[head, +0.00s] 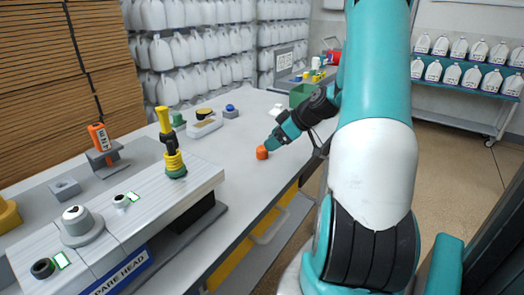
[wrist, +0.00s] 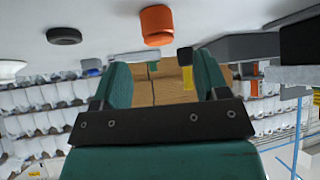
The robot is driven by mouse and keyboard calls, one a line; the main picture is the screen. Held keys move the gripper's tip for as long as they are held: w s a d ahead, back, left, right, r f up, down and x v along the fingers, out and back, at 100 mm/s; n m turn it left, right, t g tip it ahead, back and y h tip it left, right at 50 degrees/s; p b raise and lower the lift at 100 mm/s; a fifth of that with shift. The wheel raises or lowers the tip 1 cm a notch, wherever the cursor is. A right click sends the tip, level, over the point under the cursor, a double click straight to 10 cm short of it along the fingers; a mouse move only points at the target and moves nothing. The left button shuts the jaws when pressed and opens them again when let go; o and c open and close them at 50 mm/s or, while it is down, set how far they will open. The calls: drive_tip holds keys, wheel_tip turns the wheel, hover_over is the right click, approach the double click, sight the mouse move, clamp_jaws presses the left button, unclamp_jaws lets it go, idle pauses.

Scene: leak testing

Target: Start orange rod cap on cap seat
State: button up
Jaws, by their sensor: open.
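The orange rod cap (head: 262,152) stands on the pale bench top, near its right edge. It also shows in the wrist view (wrist: 156,25), upside down, ahead of my fingertips. My gripper (head: 271,144) is open and empty, low over the bench right beside the cap. In the wrist view its two teal fingers (wrist: 162,68) are apart with nothing between them. In the head view I cannot tell whether a finger touches the cap.
A long light fixture block (head: 150,208) fills the near left, with a grey domed part (head: 78,222) and an upright yellow-and-black tool (head: 171,150). An orange item stands in a grey holder (head: 103,157). Bench space left of the cap is clear. A green bin (head: 301,94) stands behind.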

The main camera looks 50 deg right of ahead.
sight(263, 147)
drive_tip(key=shift+p+x, duration=0.6)
drive_tip(key=shift+x, duration=2.5)
drive_tip(key=shift+d, duration=0.1)
drive_tip(key=c, duration=1)
